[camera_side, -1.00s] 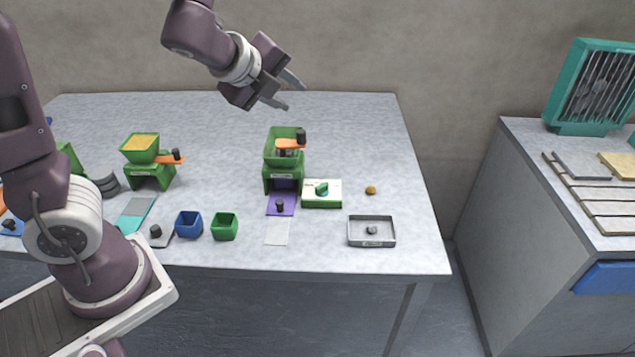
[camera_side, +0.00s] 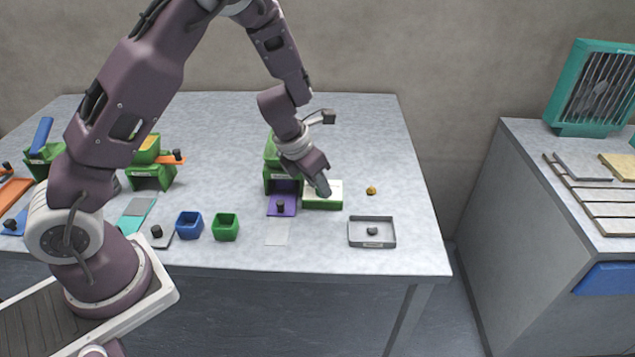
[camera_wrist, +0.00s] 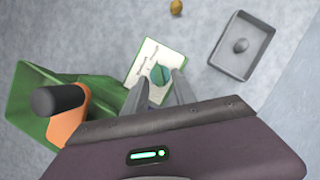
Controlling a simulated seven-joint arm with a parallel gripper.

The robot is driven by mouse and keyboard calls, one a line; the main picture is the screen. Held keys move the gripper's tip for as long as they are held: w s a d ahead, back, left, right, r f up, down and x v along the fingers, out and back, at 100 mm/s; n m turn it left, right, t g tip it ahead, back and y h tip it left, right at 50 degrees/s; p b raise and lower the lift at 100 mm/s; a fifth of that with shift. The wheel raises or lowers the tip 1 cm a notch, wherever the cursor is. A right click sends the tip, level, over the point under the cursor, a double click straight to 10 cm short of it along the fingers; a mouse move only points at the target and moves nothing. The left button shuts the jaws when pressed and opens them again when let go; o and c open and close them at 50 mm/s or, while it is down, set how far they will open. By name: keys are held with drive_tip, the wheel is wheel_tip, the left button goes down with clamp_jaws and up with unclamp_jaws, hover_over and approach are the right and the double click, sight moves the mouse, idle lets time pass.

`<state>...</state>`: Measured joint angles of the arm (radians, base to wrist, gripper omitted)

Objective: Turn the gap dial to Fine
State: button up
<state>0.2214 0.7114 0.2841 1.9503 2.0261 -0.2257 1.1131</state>
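The gap dial is a round teal-green knob (camera_wrist: 160,76) on a white-topped box with green sides (camera_wrist: 143,66). Small print on the white top is too small to read. In the side view the box (camera_side: 323,204) sits on the table at the right foot of the green mill, and my gripper hides the knob. My gripper (camera_side: 324,191) points down over the box. In the wrist view my gripper (camera_wrist: 161,80) is open, one finger on each side of the knob. I cannot tell whether the fingers touch it.
The green mill (camera_wrist: 38,100) with an orange lever (camera_wrist: 68,130) and black handle (camera_wrist: 58,98) stands close to the left of my gripper. A grey tray (camera_side: 385,243) holding a small grey lump and a small brown ball (camera_side: 371,190) lie to the right. Blue (camera_side: 188,226) and green cups (camera_side: 226,229) stand front left.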

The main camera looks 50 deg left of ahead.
clamp_jaws()
drive_tip(key=n, duration=0.2)
drive_tip(key=n+y, duration=0.1)
drive_tip(key=shift+d+n+y, duration=0.3)
drive_tip(key=shift+n, duration=0.1)
drive_tip(key=n, duration=0.1)
drive_tip(key=n+y, duration=0.1)
drive_tip(key=n, duration=0.1)
drive_tip(key=n+g, duration=0.1)
drive_tip(key=shift+w+d+y, duration=0.2)
drive_tip(key=shift+d+y, duration=0.05)
drive_tip(key=shift+y, duration=0.05)
drive_tip(key=n, duration=0.2)
drive_tip(key=n+g+y, duration=0.1)
drive_tip(key=n, duration=0.3)
drive_tip(key=shift+w+d+n+g, duration=0.25)
drive_tip(key=shift+w+n+g, duration=0.05)
drive_tip(key=shift+n+g, duration=0.1)
drive_tip(key=n, duration=0.1)
drive_tip(key=n+g, duration=0.1)
drive_tip(key=n, duration=0.1)
drive_tip(key=n+g, duration=0.1)
drive_tip(key=n, duration=0.1)
drive_tip(key=shift+w+y, duration=0.3)
drive_tip(key=shift+n, duration=0.3)
